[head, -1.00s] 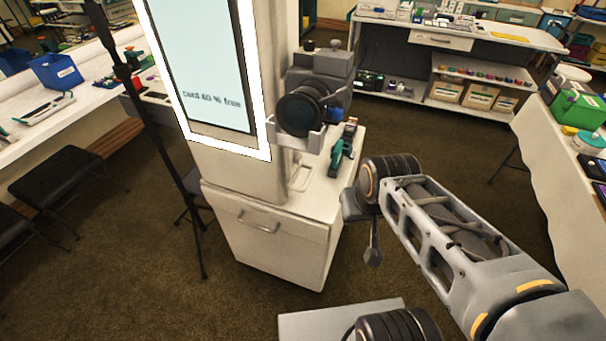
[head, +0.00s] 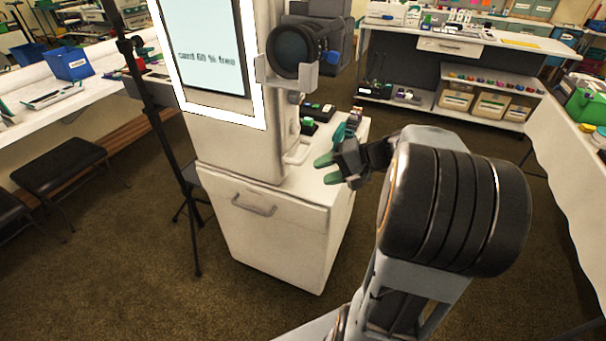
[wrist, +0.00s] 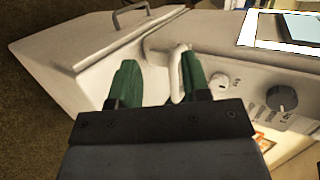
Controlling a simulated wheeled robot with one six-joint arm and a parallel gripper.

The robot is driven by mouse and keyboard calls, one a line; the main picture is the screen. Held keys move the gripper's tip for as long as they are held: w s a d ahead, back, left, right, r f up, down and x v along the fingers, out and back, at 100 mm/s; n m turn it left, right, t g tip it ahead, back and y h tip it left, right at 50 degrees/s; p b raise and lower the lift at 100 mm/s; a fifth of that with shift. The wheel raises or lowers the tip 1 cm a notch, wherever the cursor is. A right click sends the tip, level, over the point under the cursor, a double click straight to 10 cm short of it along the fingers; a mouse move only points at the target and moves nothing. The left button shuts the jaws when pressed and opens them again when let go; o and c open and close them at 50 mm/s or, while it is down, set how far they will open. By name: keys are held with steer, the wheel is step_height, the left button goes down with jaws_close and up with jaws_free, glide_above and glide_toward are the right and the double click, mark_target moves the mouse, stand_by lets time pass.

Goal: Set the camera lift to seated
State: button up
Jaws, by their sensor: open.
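The camera (head: 293,45) with its dark round lens sits on a grey bracket (head: 292,80) at the right side of the white column (head: 240,153), beside the screen. A white looped lever (head: 298,152) projects from the column's lower right side, below the camera. In the wrist view the lever (wrist: 178,70) shows between my finger lines, beyond the tips; exact contact is hard to tell. My gripper (head: 325,171) is open and empty, green-tipped, just right of and below the lever. It also shows in the wrist view (wrist: 160,82). Lift position markings are unreadable.
A dark knob (wrist: 282,97) and a small white knob (wrist: 221,80) sit on the column. The white cabinet (head: 270,222) stands below, with small items on its top. A black tripod leg (head: 165,130) stands left. Open carpet lies in front.

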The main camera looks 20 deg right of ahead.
mark_target(305, 153)
steer(key=w+d+f+m+t+b, duration=0.1)
steer(key=w+d+m+t+b, duration=0.1)
steer(key=d+t, duration=0.45)
steer(key=shift+g+y, duration=0.4)
steer(key=shift+g, duration=0.55)
steer(key=x, duration=1.2)
steer(key=shift+w+d, duration=0.3)
steer(key=shift+w, duration=0.1)
jaws_close()
